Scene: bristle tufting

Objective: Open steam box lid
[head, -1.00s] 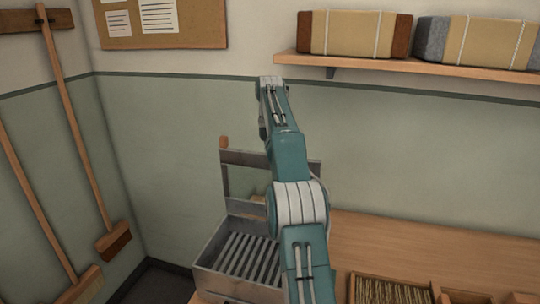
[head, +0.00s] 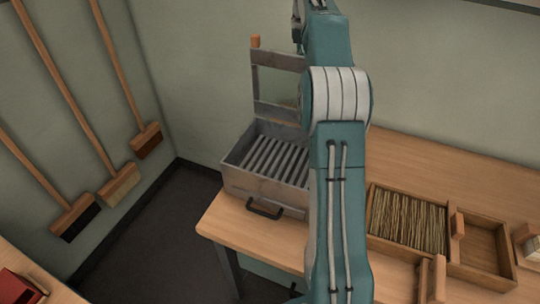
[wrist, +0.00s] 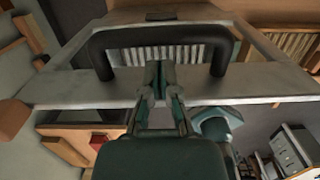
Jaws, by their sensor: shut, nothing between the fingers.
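The steam box (head: 245,187) is a grey metal box with a slatted grate inside, at the left end of the bench. It stands open at the top. A grey framed panel (head: 275,112), which looks like its lid, stands upright at its back edge. A black handle (head: 263,210) is on the box front. In the wrist view, a large black handle (wrist: 160,38) stands on a grey metal plate (wrist: 85,97); I cannot tell whether this is the lid. My gripper (wrist: 160,72) is shut and empty, its tips near the handle's middle. It is outside the head view.
To the right on the bench (head: 400,147) are a tray of bristles (head: 408,217) and an empty wooden compartment (head: 480,245). Several brooms (head: 120,185) lean on the left wall. My arm hides part of the box's right side. The floor left of the bench is clear.

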